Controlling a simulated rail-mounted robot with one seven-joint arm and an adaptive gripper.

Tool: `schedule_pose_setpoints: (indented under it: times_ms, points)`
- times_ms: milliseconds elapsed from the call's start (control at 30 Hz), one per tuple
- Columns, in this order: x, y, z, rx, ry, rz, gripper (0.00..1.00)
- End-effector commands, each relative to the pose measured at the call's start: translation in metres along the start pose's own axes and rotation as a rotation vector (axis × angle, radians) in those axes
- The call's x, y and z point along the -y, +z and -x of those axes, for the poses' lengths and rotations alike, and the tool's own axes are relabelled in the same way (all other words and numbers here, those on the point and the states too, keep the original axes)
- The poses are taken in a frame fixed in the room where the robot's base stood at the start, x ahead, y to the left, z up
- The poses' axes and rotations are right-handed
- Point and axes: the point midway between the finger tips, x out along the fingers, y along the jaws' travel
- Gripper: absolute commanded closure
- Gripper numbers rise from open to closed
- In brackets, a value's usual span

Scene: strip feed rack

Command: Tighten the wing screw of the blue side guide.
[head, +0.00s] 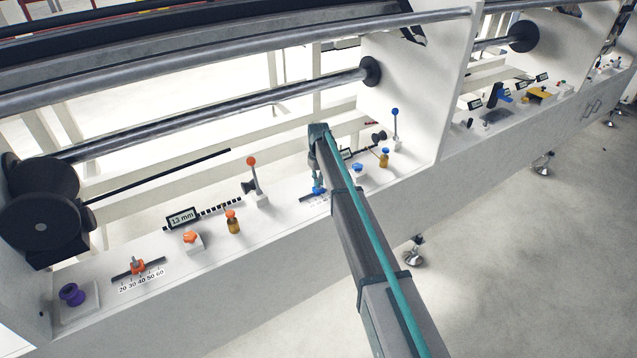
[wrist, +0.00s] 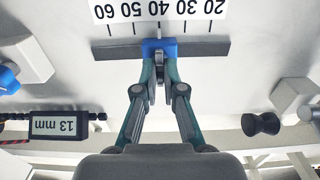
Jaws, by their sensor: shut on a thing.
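The blue side guide (wrist: 150,43) sits on a dark rail (wrist: 205,49) in the wrist view, in line with about the 40 mark of the white scale (wrist: 180,12). In the head view the blue guide (head: 320,190) is partly hidden by my arm. My gripper (wrist: 160,78) points at the guide, and its fingertips are shut on the wing screw at the guide's near side. The screw is mostly hidden between the fingers, so its turn cannot be told. My gripper (head: 317,178) also shows in the head view, low over the ledge.
A display reading 13 mm (wrist: 57,125) and a blue knob on a white block (wrist: 8,78) are on the left in the wrist view. An orange side guide (head: 137,266), an orange-tipped lever (head: 253,175) and a blue-tipped lever (head: 395,125) stand along the ledge.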

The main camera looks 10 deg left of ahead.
Motion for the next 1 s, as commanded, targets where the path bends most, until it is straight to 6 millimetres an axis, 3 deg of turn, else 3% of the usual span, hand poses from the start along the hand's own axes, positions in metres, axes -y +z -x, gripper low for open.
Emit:
schedule_pose_setpoints:
  times_ms: [467, 500, 633, 1000]
  points:
    - [0.0000, -0.0001, 0.0002, -0.001, 0.000, -0.016, 1.00]
    - [0.0000, -0.0001, 0.0002, -0.001, 0.000, -0.016, 0.87]
    - [0.0000, -0.0001, 0.0002, 0.000, 0.000, -0.015, 0.67]
    - [0.0000, -0.0002, 0.0035, -0.001, 0.000, -0.015, 0.67]
